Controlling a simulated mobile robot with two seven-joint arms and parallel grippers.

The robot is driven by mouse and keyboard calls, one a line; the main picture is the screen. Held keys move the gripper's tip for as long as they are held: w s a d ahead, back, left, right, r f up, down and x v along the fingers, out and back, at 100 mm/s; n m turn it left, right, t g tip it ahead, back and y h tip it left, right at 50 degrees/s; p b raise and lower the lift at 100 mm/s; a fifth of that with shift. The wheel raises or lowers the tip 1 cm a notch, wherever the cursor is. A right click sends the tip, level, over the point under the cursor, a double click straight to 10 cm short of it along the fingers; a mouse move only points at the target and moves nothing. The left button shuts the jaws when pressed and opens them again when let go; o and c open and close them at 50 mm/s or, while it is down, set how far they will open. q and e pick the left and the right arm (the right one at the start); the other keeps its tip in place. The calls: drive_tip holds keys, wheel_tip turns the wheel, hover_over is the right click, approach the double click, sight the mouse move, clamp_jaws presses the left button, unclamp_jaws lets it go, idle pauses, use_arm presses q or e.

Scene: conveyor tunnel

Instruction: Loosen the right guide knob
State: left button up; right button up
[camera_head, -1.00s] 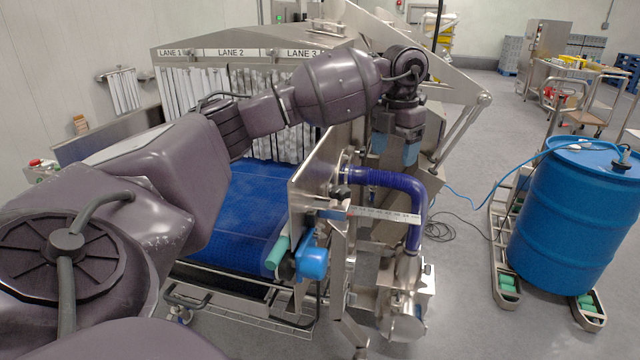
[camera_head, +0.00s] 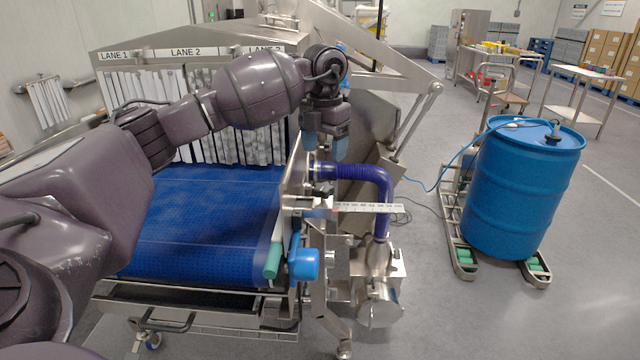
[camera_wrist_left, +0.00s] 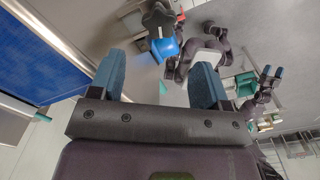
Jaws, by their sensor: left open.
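My left gripper (camera_head: 326,147) points down, open and empty, above the right side of the conveyor. In the left wrist view its two blue fingers (camera_wrist_left: 158,82) stand apart with nothing between them. A black star-shaped knob (camera_wrist_left: 158,17) shows beyond the fingertips in that view, apart from them. In the head view a small dark knob (camera_head: 326,188) sits below the gripper, by the white ruled scale (camera_head: 368,207). A blue rounded part (camera_head: 304,263) is lower on the guide frame. What looks like my right gripper (camera_wrist_left: 272,73) shows small in the wrist view; its jaws are unclear.
The blue conveyor belt (camera_head: 205,225) runs into the strip-curtained tunnel.

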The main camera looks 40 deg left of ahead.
sight(324, 186)
use_arm(q)
wheel_tip(324, 186, down, 9)
drive_tip(key=shift+f+p, duration=0.2)
drive_tip(key=shift+p, duration=0.1)
